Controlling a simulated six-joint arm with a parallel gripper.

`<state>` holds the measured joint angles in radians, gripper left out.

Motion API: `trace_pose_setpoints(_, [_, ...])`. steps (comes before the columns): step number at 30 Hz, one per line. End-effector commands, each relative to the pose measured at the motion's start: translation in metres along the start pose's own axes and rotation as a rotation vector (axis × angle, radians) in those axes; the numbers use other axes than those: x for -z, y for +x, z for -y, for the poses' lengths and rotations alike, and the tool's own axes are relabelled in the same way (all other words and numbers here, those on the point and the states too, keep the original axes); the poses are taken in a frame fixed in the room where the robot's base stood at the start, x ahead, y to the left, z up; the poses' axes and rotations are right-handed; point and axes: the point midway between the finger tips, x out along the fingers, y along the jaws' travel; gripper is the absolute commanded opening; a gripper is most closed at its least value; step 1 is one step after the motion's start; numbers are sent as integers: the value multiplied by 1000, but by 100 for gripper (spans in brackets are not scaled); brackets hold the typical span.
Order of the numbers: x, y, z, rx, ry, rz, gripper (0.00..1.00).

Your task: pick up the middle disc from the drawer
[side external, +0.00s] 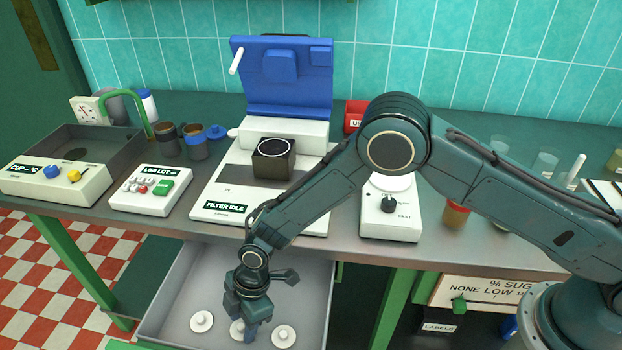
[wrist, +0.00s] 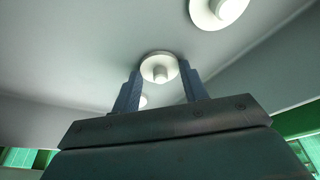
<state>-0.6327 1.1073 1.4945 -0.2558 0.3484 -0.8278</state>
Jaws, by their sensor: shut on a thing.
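Three white discs with raised knobs show in the open grey drawer in the side external view: a left disc (side external: 201,321), a middle disc (side external: 236,330) and a right disc (side external: 284,336). My gripper (side external: 250,335) reaches down into the drawer at the middle disc and partly hides it. In the wrist view, the two blue fingers of my gripper (wrist: 159,82) are shut on the middle disc (wrist: 160,66), one on each side. I cannot tell whether this disc is clear of the drawer floor.
The drawer (side external: 183,290) has raised walls around the discs. The counter (side external: 400,252) edge overhangs behind it. A white machine with a blue raised lid (side external: 288,95), a button box (side external: 148,190) and a dial box (side external: 390,215) stand on the counter.

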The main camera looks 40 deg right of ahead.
Motion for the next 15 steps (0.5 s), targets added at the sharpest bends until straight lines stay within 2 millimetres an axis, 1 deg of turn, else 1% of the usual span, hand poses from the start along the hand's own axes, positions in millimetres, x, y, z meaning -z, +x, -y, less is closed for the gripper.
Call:
trace_pose_setpoints(8, [2,-5,0,0,0,0,23])
trace_pose_setpoints(11, [4,-12,-1,-2,0,-1,23])
trace_pose_setpoints(15, [9,-27,-1,-3,0,-2,23])
